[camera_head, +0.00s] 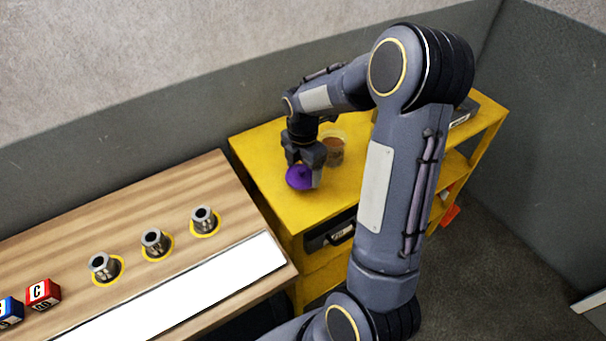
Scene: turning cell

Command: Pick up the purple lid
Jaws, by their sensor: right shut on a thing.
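The purple lid (298,178) is at the top of the yellow cabinet (262,150), near its front left part. My right gripper (304,172) points down from above and is shut on the lid, with a finger showing at the lid's right side. I cannot tell whether the lid touches the cabinet top or is slightly above it. A clear jar with brown contents (334,150) stands just behind and to the right of the gripper, partly hidden by it. My left gripper is not in view.
A wooden table (140,198) at the left holds several metal cylinders (153,241) in yellow rings, a white strip (190,290), a red block (43,292) and a blue block (10,312). A dark case (328,234) sits in the cabinet. Grey walls stand behind.

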